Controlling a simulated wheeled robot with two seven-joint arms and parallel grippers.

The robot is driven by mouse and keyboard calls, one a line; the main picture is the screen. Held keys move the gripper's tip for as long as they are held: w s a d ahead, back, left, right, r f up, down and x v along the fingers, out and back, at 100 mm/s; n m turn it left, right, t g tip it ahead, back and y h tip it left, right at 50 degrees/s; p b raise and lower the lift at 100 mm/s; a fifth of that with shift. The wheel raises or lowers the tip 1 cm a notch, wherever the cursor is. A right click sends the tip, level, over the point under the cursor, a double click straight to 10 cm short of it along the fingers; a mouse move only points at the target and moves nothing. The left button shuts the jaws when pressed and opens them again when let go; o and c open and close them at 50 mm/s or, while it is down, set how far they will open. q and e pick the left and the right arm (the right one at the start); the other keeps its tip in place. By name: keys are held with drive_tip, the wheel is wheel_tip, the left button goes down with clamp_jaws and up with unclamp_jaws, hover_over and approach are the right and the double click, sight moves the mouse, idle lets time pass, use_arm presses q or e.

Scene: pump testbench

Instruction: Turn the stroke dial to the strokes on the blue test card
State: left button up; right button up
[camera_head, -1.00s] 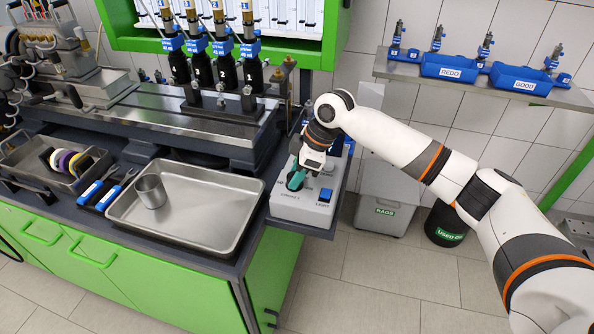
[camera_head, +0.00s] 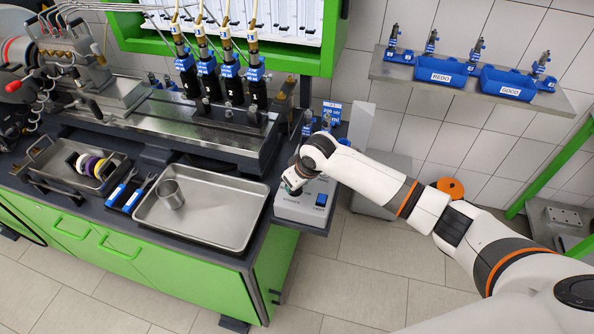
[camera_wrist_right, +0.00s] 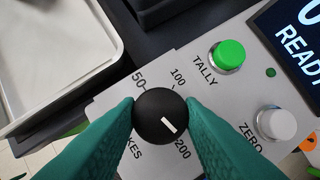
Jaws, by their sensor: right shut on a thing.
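The stroke dial is a round black knob (camera_wrist_right: 160,112) with a white pointer line. The line points to the lower right, toward the 200 mark; 50 and 100 are also printed around it. My right gripper (camera_wrist_right: 161,120) is shut on the knob, one green finger on each side. In the head view my right gripper (camera_head: 292,186) is low over the grey control box (camera_head: 303,207), and the dial is hidden. A blue card (camera_head: 331,113) stands behind the box; its small print seems to read 200. My left gripper is not in view.
A green TALLY button (camera_wrist_right: 229,55) and a grey ZERO button (camera_wrist_right: 277,123) sit beside the dial, near a display (camera_wrist_right: 300,40) showing READY. A steel tray (camera_head: 230,237) with a metal cup (camera_head: 170,194) lies left of the box.

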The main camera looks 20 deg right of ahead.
drive_tip(key=shift+a+m+t+h+p, duration=0.1)
drive_tip(key=shift+m+t+h+p, duration=0.3)
drive_tip(key=shift+m+p, duration=0.85)
drive_tip(key=o, duration=1)
drive_tip(key=a+b+v, duration=0.1)
drive_tip(key=v, duration=1.1)
drive_tip(key=shift+d, duration=0.45)
drive_tip(key=shift+w+r, duration=0.1)
drive_tip(key=shift+w, duration=0.05)
